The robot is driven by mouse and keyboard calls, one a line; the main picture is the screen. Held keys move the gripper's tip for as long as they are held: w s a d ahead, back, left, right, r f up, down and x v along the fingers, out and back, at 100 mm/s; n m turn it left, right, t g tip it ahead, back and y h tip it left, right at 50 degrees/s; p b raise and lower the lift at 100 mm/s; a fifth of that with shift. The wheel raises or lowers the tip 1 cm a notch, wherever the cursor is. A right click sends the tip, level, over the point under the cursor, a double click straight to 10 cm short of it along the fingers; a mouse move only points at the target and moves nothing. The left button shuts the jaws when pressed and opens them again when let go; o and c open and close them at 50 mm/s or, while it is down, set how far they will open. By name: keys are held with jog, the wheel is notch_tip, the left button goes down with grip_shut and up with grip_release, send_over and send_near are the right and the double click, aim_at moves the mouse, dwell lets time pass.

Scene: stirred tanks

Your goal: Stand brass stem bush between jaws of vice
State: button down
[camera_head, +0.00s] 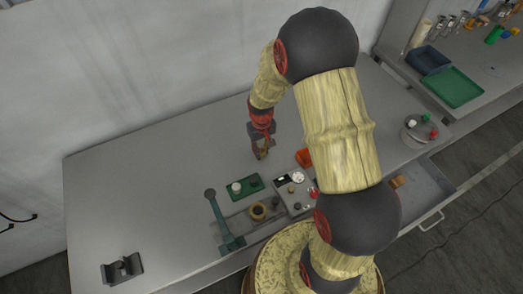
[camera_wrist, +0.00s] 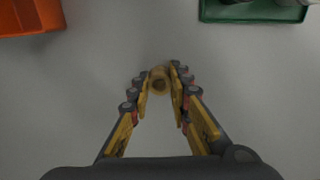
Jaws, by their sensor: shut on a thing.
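The brass stem bush (camera_wrist: 161,80) is a small yellow-brown ring-shaped piece, seen end-on in the wrist view. My gripper (camera_wrist: 160,76) is shut on it, one fingertip on each side. In the head view my gripper (camera_head: 261,154) points down over the bare middle of the bench, and the bush is too small to make out clearly. A dark fixture with two upright sides (camera_head: 122,268), which looks like the vice, stands at the bench's near left corner, far from my gripper. What lies between its sides is too small to tell.
A green tray (camera_head: 257,182) with a pale round part, a teal lever device (camera_head: 228,238), a grey control box (camera_head: 295,194) and an orange bin (camera_head: 304,157) stand near my gripper. An open drawer (camera_head: 430,197) juts out at right. The bench's left half (camera_head: 140,190) is mostly clear.

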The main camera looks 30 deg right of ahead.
jog(key=shift+f, duration=0.1)
jog(key=c, duration=1.7)
grip_release()
jog(key=shift+o, duration=0.2)
